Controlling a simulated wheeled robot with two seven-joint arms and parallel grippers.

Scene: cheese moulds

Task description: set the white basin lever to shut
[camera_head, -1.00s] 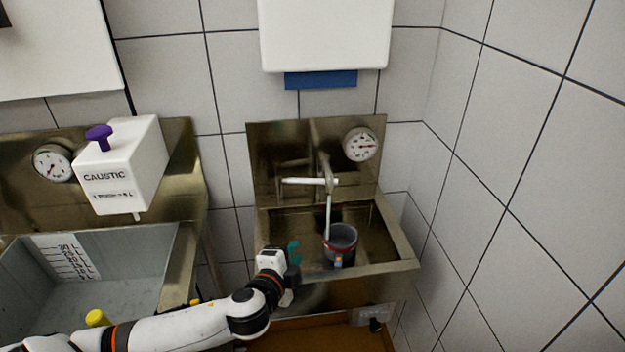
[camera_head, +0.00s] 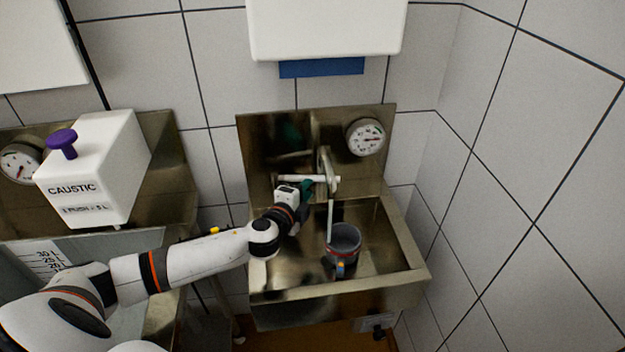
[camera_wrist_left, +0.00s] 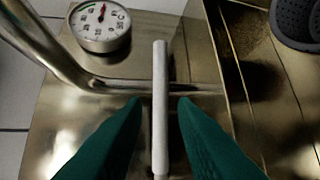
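The white basin lever (camera_head: 294,179) is a thin bar on the tap above the steel basin (camera_head: 408,245). It points left from the tap body in the head view. My left gripper (camera_head: 306,188) is at the lever, and its green fingers partly hide it. In the left wrist view the lever (camera_wrist_left: 160,85) runs between the two green fingertips of the gripper (camera_wrist_left: 159,103), with a gap on both sides. The fingers are apart and not closed on it. My right gripper is in neither view.
A grey mug (camera_head: 343,240) with a red band stands in the basin under a pale vertical stream from the tap. A round gauge (camera_head: 366,137) is on the backsplash. A white caustic dispenser (camera_head: 95,170) is at left. A white box (camera_head: 325,28) hangs above.

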